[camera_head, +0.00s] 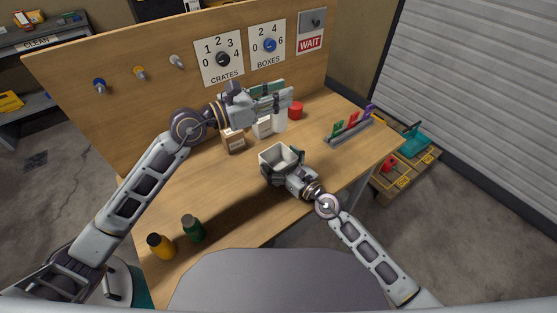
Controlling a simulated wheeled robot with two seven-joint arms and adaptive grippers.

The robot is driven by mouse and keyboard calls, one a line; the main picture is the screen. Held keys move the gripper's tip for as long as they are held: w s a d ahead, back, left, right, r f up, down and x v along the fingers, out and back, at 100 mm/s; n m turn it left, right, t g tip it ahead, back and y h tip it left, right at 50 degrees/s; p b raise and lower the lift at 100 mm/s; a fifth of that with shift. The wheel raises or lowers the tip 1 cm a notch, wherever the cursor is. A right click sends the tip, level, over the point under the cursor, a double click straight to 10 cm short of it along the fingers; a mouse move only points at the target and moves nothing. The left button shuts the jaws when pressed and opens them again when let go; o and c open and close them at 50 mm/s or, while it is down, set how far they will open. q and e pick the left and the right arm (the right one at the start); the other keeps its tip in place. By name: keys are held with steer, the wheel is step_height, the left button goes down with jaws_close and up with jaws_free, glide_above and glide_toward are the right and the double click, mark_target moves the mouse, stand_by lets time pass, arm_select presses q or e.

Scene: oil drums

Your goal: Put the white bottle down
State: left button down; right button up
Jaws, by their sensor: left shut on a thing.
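The white bottle (280,121) is upright below the fingers of my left gripper (284,101), near the back of the wooden table. My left gripper is shut on it and hides its top. I cannot tell whether the bottle's base touches the table. My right gripper (283,171) is lower in the picture, at a pale open-topped container (278,155). Its dark fingers are on either side of the container; I cannot tell whether they press on it.
Two brown-and-white cartons (234,142) (262,128) stand left of the bottle, and a red object (296,110) is to its right. A rack with coloured tags (349,129) is at the right. Yellow (161,246) and green (193,228) bottles stand front left. The table's left middle is clear.

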steer(key=c, duration=0.8)
steer(key=shift+o, duration=0.2)
arm_select(q)
steer(key=shift+w+a, duration=0.1)
steer(key=shift+w+a+f+t, duration=0.15)
steer(key=shift+w+a+f, duration=0.2)
steer(key=shift+w+a, duration=0.3)
steer(key=shift+w+a+f+t, duration=0.15)
steer(key=shift+w+a+f, duration=0.25)
steer(key=shift+w, duration=0.35)
steer(key=shift+r, duration=0.1)
